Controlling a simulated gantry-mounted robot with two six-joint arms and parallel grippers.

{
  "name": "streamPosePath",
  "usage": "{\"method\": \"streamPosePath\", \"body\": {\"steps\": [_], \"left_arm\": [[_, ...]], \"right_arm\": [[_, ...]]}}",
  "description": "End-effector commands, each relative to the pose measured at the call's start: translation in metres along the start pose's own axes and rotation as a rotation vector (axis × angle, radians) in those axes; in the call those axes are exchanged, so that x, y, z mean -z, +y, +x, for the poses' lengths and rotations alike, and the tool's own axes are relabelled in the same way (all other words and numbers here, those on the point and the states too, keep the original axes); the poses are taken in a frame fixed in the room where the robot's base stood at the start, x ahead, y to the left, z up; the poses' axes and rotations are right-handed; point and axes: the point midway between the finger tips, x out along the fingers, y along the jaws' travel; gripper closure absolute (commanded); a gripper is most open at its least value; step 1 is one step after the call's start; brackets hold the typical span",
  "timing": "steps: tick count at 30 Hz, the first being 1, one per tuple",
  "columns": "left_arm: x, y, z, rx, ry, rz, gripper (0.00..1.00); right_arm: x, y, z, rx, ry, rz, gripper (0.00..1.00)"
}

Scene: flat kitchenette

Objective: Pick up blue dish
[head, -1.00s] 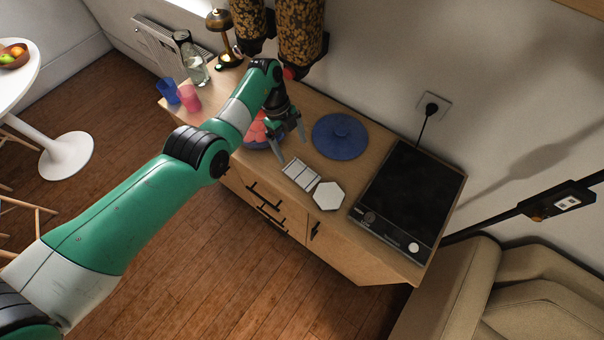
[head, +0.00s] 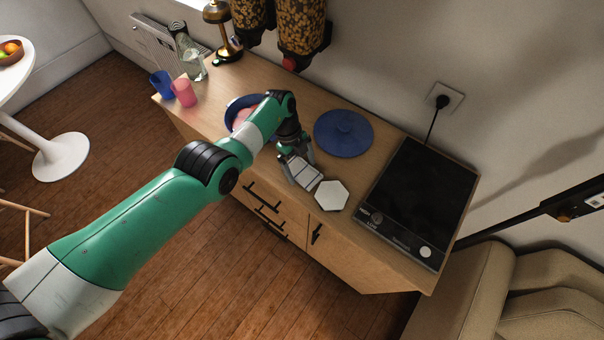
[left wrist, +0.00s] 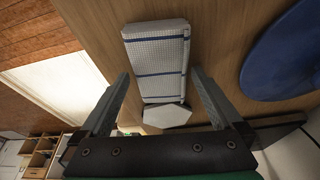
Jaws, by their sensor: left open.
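A round blue dish with a small raised centre (head: 343,133) lies on the wooden cabinet top, left of the black hob. Part of it also shows at the right of the left wrist view (left wrist: 285,50). My left gripper (head: 297,160) is open and empty, in front and to the left of this dish. A folded white cloth with blue stripes (left wrist: 158,60) shows between its fingers in the left wrist view; I cannot tell whether they touch it. A blue bowl with pink contents (head: 233,106) stands behind my left arm, partly hidden. My right gripper is not seen.
A white hexagonal coaster (head: 331,195) lies beside the cloth, near the front edge. The black hob (head: 420,200) fills the right end. Cups (head: 183,92), a glass bottle (head: 190,58) and a lamp stand at the left; dispensers (head: 300,30) hang at the back.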

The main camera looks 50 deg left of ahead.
Motion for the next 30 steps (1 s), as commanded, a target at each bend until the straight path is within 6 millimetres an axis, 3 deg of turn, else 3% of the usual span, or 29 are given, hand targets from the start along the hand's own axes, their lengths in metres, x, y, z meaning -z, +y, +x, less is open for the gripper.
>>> {"method": "streamPosePath", "body": {"steps": [3, 14, 23, 30], "left_arm": [[0.0, 0.0, -0.002, 0.0, 0.0, 0.0, 0.04], [0.0, 0.0, -0.002, 0.0, 0.0, 0.0, 0.68], [0.001, 0.0, -0.005, 0.001, 0.0, 0.0, 0.7], [0.01, -0.001, -0.032, 0.002, -0.001, 0.0, 0.7]], "right_arm": [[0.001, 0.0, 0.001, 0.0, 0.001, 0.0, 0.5], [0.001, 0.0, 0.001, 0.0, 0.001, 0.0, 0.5], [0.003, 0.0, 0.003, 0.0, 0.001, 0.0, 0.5], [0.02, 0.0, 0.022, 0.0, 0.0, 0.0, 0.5]]}}
